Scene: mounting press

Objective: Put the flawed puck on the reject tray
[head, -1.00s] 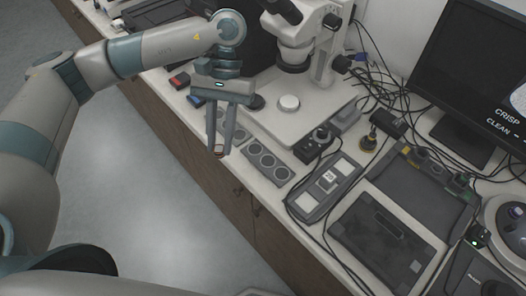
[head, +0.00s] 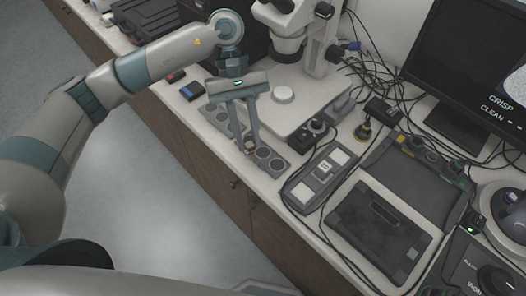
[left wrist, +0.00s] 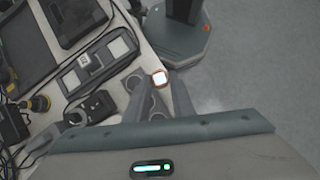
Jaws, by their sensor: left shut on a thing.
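My left gripper (head: 247,150) is shut on a small puck (head: 250,150), with a white face and copper-coloured rim in the left wrist view (left wrist: 159,78). Any flaw on it is too small to see. The fingertips are over a grey tray with round recesses (head: 274,164) near the bench's front edge; I cannot tell whether the puck touches it. A second similar grey tray (head: 217,116) lies to its left, partly behind the fingers. No readable label shows which is the reject tray. My right gripper is not in view.
A microscope (head: 290,22) stands behind, with a pale disc (head: 284,94) on its base. To the right are a grey fixture with white pads (head: 318,178), a dark tablet (head: 380,232), cables and a monitor (head: 470,70).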

